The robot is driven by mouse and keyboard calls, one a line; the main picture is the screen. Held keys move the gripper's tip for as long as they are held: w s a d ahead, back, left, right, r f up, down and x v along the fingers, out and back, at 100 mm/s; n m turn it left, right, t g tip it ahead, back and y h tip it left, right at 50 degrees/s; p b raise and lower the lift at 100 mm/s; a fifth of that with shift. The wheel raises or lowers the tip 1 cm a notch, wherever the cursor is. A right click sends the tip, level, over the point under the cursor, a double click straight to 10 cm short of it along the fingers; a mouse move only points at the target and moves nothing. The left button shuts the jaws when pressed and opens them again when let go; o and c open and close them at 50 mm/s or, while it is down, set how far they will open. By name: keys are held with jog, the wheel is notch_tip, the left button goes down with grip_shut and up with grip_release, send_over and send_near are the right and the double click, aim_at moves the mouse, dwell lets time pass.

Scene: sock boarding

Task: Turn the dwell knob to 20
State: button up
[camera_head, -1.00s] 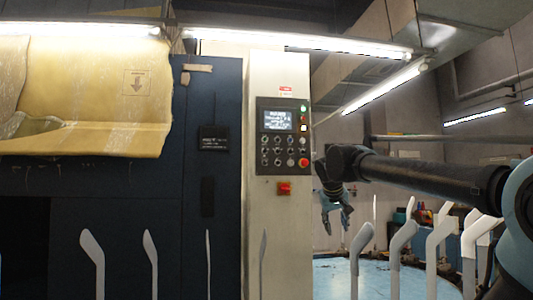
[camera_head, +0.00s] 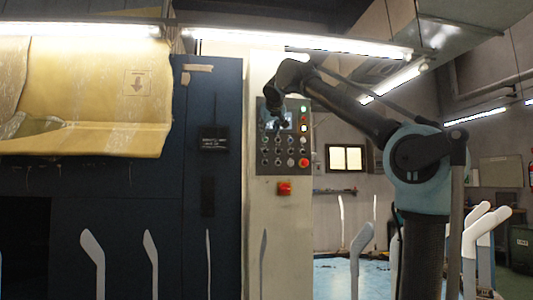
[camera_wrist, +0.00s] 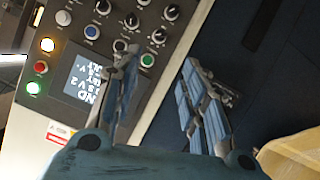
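The control panel (camera_head: 291,165) on the pale column carries rows of small knobs and buttons, and a screen. My gripper (camera_head: 276,128) is in front of the panel, over the screen and upper knobs, and partly hides them. In the wrist view my gripper (camera_wrist: 160,60) is open, with two blue-grey fingers apart and nothing between them. Several dark knobs (camera_wrist: 158,36) lie beyond the left fingertip, some close to it. A green button (camera_wrist: 147,60) shows between the fingertips. I cannot read the labels, so I cannot tell which knob is the dwell knob.
The screen (camera_wrist: 88,82) and lit buttons (camera_wrist: 47,45) are left of the fingers. A red switch (camera_head: 285,188) sits below the panel. A dark blue cabinet (camera_head: 215,100) stands left of the column. White leg-shaped boards (camera_head: 92,255) rise along the front.

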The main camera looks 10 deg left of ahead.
aim_at(266, 149)
jog(key=x, duration=1.6)
jog(key=shift+w+f, duration=0.1)
jog(key=shift+w, duration=0.2)
grip_shut()
